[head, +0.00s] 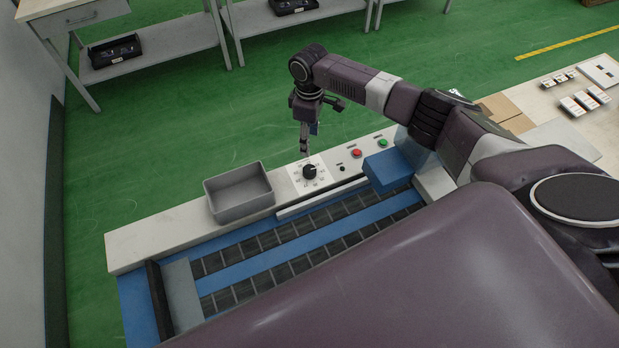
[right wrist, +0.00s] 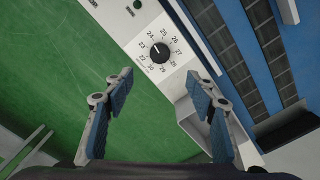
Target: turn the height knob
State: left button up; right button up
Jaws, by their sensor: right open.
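The height knob (head: 310,171) is a round black dial on a white numbered plate on the long white ledge. In the right wrist view the knob (right wrist: 160,52) shows with numbers in the twenties and 30 around it and a pale pointer mark. My right gripper (head: 304,150) points down just above the knob in the head view. In the right wrist view my right gripper (right wrist: 165,82) is open, its blue-padded fingers wide apart and empty, with the knob beyond the gap between them. I see no contact with the knob. My left gripper is not in view.
A grey bin (head: 238,192) sits on the ledge left of the knob. A small black knob (head: 342,169), a red button (head: 356,153) and a green button (head: 382,142) lie to its right. A blue block (head: 388,168) stands over the conveyor (head: 290,250).

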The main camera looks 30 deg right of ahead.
jog(key=b, duration=0.6)
send_over(310, 170)
notch_tip(310, 170, down, 8)
jog(key=shift+w+r, duration=0.15)
jog(key=shift+r, duration=0.1)
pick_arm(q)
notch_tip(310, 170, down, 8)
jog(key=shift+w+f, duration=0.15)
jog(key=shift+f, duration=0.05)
pick_arm(e)
jog(key=shift+f, duration=3.95)
jog(key=c, duration=1.1)
